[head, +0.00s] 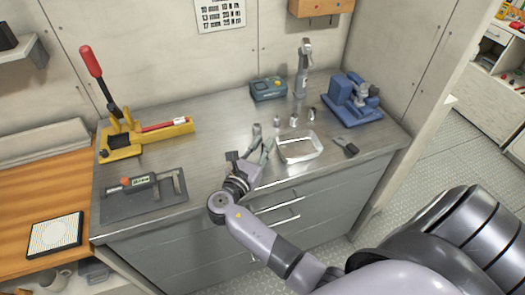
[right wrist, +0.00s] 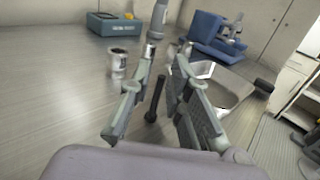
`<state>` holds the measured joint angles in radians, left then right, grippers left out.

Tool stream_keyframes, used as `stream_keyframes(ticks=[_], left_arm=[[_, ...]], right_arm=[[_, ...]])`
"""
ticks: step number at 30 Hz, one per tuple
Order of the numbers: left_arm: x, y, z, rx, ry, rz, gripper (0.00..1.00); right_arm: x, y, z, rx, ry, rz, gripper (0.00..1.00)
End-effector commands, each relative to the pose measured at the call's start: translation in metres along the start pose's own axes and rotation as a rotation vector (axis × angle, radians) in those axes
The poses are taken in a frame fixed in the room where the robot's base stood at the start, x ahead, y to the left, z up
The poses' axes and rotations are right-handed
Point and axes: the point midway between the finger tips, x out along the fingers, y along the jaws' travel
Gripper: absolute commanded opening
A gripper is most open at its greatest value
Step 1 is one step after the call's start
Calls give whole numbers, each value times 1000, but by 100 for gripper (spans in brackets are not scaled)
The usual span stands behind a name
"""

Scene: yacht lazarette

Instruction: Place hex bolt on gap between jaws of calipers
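The calipers (head: 140,182), with a digital display, lie on a dark mat (head: 118,209) at the left of the metal bench in the head view. Their jaws (head: 178,183) are spread apart at the right end. My right gripper (head: 263,138) is low over the bench's front middle, right of the calipers. In the right wrist view its fingers (right wrist: 161,66) are apart. The dark hex bolt (right wrist: 156,98) shows between them, with clear space on both sides. In the head view the gripper hides the bolt. My left gripper is not in view.
A black object (head: 346,146) and blue vise (head: 352,99) are farther right. A yellow press (head: 120,145) stands behind the calipers. Bench between the calipers and gripper is clear.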

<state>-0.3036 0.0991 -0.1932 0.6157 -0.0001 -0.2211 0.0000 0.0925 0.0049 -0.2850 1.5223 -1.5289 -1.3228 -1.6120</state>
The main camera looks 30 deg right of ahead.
Motion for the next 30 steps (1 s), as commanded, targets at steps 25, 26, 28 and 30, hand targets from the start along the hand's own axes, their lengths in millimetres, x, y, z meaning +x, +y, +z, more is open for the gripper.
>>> stream_keyframes(ticks=[25, 26, 28, 30], left_arm=[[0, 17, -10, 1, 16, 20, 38], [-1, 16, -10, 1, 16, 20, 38], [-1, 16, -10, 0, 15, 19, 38], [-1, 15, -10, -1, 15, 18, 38]], right_arm=[[0, 0, 10, 3, -1, 0, 0], [0, 0, 14, 4, -1, 0, 0], [0, 0, 25, 5, -2, 0, 0], [0, 0, 40, 8, -3, 0, 0]])
